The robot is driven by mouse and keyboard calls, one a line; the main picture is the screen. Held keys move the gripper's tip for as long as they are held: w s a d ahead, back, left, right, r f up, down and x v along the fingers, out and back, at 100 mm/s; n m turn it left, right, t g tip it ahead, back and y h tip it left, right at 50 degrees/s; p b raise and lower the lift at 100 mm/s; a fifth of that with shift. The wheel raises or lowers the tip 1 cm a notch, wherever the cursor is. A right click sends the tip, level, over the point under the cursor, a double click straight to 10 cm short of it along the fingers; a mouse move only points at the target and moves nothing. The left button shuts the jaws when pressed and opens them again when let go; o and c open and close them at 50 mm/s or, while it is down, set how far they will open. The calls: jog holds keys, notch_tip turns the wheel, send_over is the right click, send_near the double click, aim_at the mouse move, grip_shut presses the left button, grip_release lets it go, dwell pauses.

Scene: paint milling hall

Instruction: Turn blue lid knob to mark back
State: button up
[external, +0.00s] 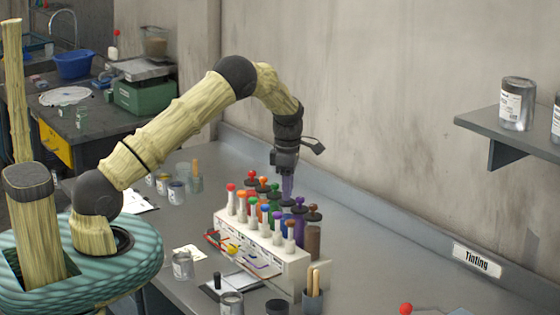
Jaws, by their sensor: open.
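A white rack (263,256) on the bench holds a front row of pale stoppered tubes and a back row of coloured canisters with dark lids and knobs. My gripper points straight down and is open. I cannot tell whether its fingers touch the knob. No mark on the lid can be made out at this size.
Purple (299,202) and brown (313,209) knobs stand close on the right, green (275,187) on the left. The bench right of the rack is mostly clear.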

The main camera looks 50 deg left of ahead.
notch_tip(320, 180, up, 17)
jog(key=b, duration=0.4)
jog(key=shift+r, duration=0.2)
jog(key=shift+s, duration=0.1)
jog(key=s+d+f+m+t, duration=0.1)
jog(key=s+d+f+m, duration=0.2)
jog(key=s+m, duration=0.6)
jog(key=s+d+f+m+b, duration=0.1)
jog(key=s+d+f+m, duration=0.3)
jog(key=s+m, duration=0.5)
jog(key=s+d+f+m+t, duration=0.1)
jog(key=s+d+f+m, duration=0.3)
jog(key=s+m, duration=0.5)
jog(key=shift+s+d+f+t+b, duration=0.35)
jog(key=shift+s+d, duration=0.3)
jog(key=shift+s, duration=0.55)
jog(key=shift+r, duration=0.1)
dwell(0.7)
